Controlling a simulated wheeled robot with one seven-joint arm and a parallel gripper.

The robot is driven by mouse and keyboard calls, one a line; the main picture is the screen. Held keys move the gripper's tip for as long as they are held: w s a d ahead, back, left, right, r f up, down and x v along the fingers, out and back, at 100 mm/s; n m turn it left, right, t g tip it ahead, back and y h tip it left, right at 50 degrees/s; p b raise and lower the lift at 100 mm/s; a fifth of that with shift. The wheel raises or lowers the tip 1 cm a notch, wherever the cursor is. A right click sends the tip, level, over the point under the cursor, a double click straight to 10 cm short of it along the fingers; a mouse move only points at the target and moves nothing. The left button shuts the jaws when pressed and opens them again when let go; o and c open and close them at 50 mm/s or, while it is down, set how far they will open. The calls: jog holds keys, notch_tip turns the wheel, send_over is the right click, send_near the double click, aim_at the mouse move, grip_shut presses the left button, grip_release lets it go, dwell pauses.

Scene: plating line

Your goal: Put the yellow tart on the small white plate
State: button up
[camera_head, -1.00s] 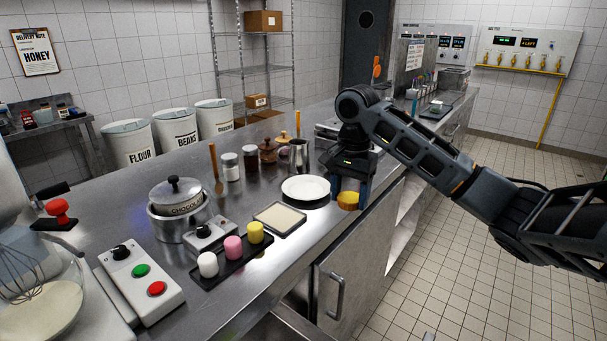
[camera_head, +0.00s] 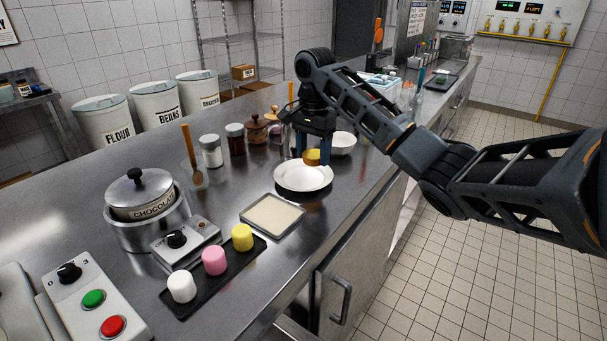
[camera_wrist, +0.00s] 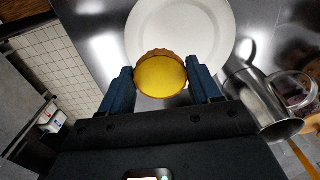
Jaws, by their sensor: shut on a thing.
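The yellow tart (camera_head: 312,157) is between the blue fingers of my gripper (camera_head: 312,160), which is shut on it. In the wrist view the tart (camera_wrist: 160,74) shows a round yellow top and a brown crust edge, with a finger of my gripper (camera_wrist: 160,84) on each side. The small white plate (camera_head: 303,178) lies on the steel counter. In the head view the tart appears over the plate's far edge. In the wrist view the plate (camera_wrist: 205,25) is behind and below the tart. I cannot tell the exact height between them.
A metal jug (camera_wrist: 262,100) stands close beside the plate. A white bowl (camera_head: 343,143) is just behind my gripper. A cream-coloured square tray (camera_head: 272,215) and a black tray (camera_head: 188,302) with white, pink and yellow pieces are nearer. Jars (camera_head: 211,151) stand to the left.

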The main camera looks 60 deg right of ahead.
aim_at(304, 154)
jog(key=w+f, duration=0.2)
jog(key=shift+w+d+b, duration=0.1)
jog(key=shift+w+b, duration=0.25)
jog(key=shift+w, duration=0.05)
jog(key=shift+f, duration=1.9)
jog(key=shift+f+p, duration=0.15)
jog(key=shift+p, duration=0.2)
jog(key=o, duration=0.7)
notch_tip(304, 154, up, 12)
jog(key=shift+r+p, duration=0.15)
jog(key=shift+p, duration=0.9)
